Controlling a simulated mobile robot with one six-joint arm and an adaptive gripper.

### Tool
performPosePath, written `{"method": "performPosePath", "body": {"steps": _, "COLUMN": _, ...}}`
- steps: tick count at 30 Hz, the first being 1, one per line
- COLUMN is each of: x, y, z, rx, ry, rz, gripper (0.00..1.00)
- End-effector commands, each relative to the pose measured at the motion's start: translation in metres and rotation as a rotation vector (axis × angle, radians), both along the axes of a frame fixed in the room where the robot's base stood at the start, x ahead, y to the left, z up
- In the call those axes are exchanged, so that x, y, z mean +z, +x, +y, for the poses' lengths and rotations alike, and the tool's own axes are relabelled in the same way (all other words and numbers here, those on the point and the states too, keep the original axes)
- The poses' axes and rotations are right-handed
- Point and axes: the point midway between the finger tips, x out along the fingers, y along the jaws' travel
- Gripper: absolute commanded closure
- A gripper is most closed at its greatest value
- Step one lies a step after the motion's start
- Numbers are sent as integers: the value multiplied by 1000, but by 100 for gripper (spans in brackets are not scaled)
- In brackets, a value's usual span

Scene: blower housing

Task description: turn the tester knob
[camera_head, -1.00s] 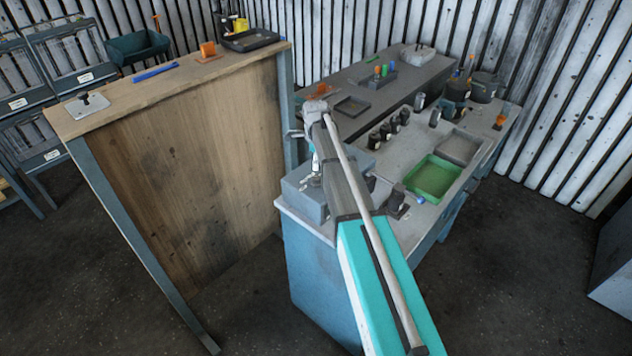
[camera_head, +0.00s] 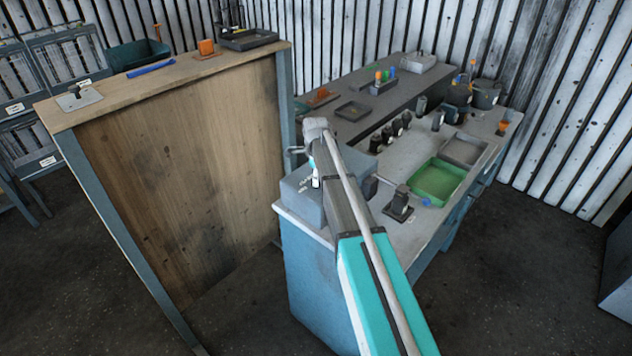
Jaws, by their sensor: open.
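A grey box, which looks like the tester (camera_head: 303,208), sits on the near left corner of the blue-sided workbench (camera_head: 408,232). I cannot make out its knob; my arm and gripper cover part of the box. My arm reaches up from the bottom of the picture, and my gripper (camera_head: 315,180) hangs down at the box's top, small and partly hidden by the arm. Its jaws are open. Whether it touches the box or the knob, I cannot tell.
Right of my arm are a dark block on a base (camera_head: 399,206), a green tray (camera_head: 438,181), a grey tray (camera_head: 464,150) and several dark cylinders (camera_head: 387,135). A tall wooden panel table (camera_head: 185,165) stands close on the left.

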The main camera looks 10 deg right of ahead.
Motion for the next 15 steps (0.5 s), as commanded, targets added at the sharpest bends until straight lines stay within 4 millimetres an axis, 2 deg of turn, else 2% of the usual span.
{"method": "performPosePath", "body": {"steps": 13, "x": -4, "y": 0, "z": 0, "rx": 0, "ry": 0, "rz": 0, "gripper": 22}}
{"method": "performPosePath", "body": {"steps": 14, "x": -4, "y": 0, "z": 0, "rx": 0, "ry": 0, "rz": 0, "gripper": 24}}
{"method": "performPosePath", "body": {"steps": 15, "x": -4, "y": 0, "z": 0, "rx": 0, "ry": 0, "rz": 0, "gripper": 31}}
